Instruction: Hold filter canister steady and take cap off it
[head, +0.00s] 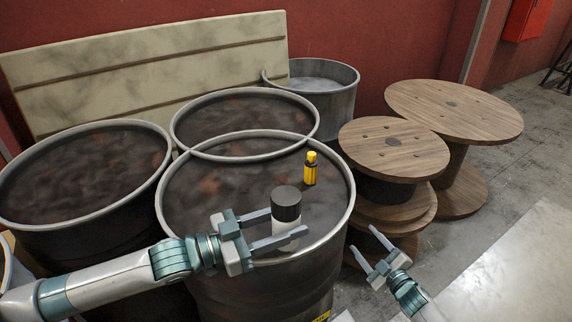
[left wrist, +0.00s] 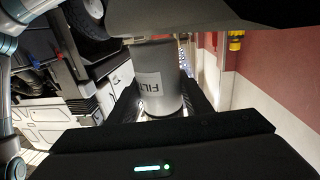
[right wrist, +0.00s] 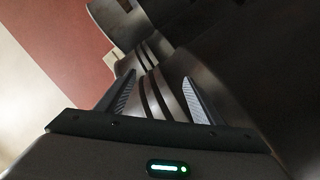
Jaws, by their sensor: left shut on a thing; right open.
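The filter canister (head: 292,229) stands upright on the lid of the front drum, a pale cylinder with a dark cap (head: 286,203) seated on top. My left gripper (head: 280,226) is shut on the canister body below the cap, one finger on each side. In the left wrist view the grey canister (left wrist: 157,85) with its partly hidden "FILT" label sits between the fingers. My right gripper (head: 364,245) is open and empty, off the right side of the drum and lower than the cap. Its two spread fingers also show in the right wrist view (right wrist: 155,92).
More drums (head: 75,170) stand left and behind. Wooden cable spools (head: 395,150) stand to the right. Open floor (head: 500,270) lies at the lower right.

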